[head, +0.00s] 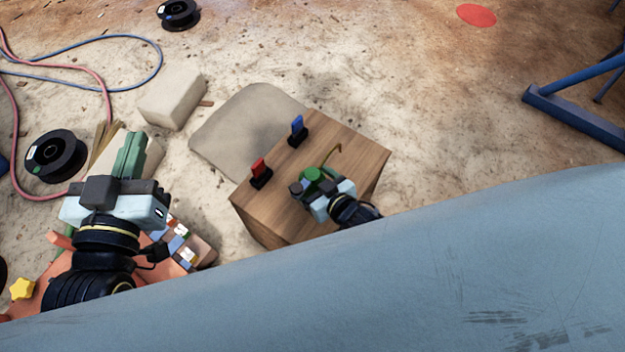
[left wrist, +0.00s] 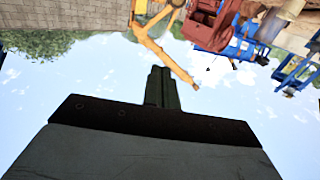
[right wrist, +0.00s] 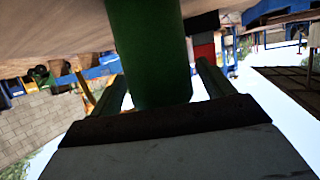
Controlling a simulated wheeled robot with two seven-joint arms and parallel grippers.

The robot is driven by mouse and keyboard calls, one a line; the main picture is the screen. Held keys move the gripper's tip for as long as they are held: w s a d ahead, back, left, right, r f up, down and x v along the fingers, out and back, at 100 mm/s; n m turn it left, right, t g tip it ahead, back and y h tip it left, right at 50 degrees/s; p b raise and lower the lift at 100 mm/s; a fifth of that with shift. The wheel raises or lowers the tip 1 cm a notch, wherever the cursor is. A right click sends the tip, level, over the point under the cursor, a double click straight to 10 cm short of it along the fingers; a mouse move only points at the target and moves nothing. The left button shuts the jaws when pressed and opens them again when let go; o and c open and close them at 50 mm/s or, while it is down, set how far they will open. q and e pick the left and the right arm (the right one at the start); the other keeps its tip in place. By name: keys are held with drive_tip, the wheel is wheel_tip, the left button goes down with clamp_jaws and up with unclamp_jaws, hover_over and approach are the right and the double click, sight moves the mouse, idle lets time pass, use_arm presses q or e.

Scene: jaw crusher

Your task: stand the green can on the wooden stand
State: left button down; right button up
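The wooden stand (head: 352,152) is a box-like block in the middle of the head view. The green can (head: 313,174) shows its round top over the stand's top face, beside my right gripper (head: 309,182). In the right wrist view the can (right wrist: 150,50) rises between the two fingers (right wrist: 160,80), with a gap visible on its right side; the fingers are apart. The can's base is out of view, so its contact with the stand cannot be seen. My left gripper (head: 130,155) is shut and empty, well left of the stand; its fingers meet in the left wrist view (left wrist: 162,88).
A red clip-like piece (head: 259,172) and a blue one (head: 297,130) stand on black bases on the stand. A beige pad (head: 240,125) lies behind. A large blue-grey surface (head: 450,270) fills the front.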

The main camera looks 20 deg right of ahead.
idle(0.3)
drive_tip(key=shift+p+v, duration=0.7)
drive_tip(key=shift+v, duration=0.45)
use_arm(q)
drive_tip(key=s+a+f+g+y+p, duration=0.2)
drive_tip(key=s+a+f+g, duration=0.1)
drive_tip(key=s+f+g, duration=0.3)
drive_tip(key=s+a+f+g+y+p, duration=0.2)
drive_tip(key=s+a+f+g, duration=0.2)
drive_tip(key=s+f+g, duration=0.3)
wheel_tip(320, 180, down, 2)
drive_tip(key=shift+s+a+n+g, duration=0.15)
drive_tip(key=shift+s+n+g, duration=0.15)
drive_tip(key=shift+n+g, duration=0.1)
use_arm(e)
drive_tip(key=s+d+r+m+g+h, duration=0.1)
drive_tip(key=s+d+r+g, duration=0.3)
drive_tip(key=s+r, duration=0.4)
drive_tip(key=s+d+r+m+g+h, duration=0.1)
drive_tip(key=s+d+r+g+h, duration=0.2)
drive_tip(key=s+r, duration=0.6)
drive_tip(key=d+r+g, duration=0.1)
drive_tip(key=d+g, duration=0.1)
drive_tip(key=shift+d, duration=0.35)
